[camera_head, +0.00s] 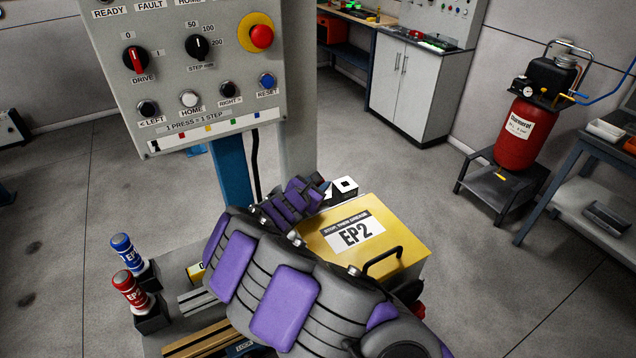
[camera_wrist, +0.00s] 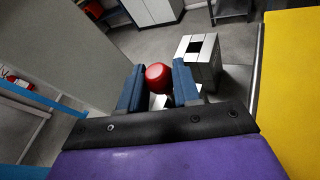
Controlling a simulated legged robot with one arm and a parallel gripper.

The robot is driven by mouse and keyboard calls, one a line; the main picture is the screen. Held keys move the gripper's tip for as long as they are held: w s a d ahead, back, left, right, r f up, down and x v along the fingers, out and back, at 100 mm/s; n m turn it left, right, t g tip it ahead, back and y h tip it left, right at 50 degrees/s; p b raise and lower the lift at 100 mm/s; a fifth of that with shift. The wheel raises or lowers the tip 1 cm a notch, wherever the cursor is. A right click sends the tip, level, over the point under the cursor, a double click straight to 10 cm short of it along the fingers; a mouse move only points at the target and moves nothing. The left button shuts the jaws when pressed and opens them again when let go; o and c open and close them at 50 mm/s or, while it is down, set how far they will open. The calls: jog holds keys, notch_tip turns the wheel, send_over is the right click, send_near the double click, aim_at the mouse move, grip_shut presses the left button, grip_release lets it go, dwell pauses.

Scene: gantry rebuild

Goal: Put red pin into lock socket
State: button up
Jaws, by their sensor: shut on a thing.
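In the wrist view my gripper (camera_wrist: 158,84) has its two blue fingers closed on a red pin (camera_wrist: 158,76). Only its round red top shows clearly; its lower part is hidden. A pale block (camera_wrist: 212,62) with a dark square opening in its top stands just right of the fingers, apart from the pin. It may be the lock socket; it also shows in the head view (camera_head: 344,188) beside my arm. My fingertips and the held pin are mostly hidden in the head view. Another red pin (camera_head: 131,290) stands upright in a black holder at lower left.
A blue pin (camera_head: 124,250) stands in a holder behind that other red pin. A yellow box (camera_head: 385,225) marked EP2, with a black handle, sits right of my gripper. A control panel (camera_head: 190,75) rises behind. A red compressor (camera_head: 518,130) stands far right on open floor.

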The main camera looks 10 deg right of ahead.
jog(key=o, duration=1.1)
jog(key=shift+o, duration=0.7)
jog(key=o, duration=0.5)
jog(key=shift+c, duration=0.2)
jog(key=shift+r, duration=0.1)
jog(key=shift+r+p, duration=2.95)
jog(key=shift+r, duration=1)
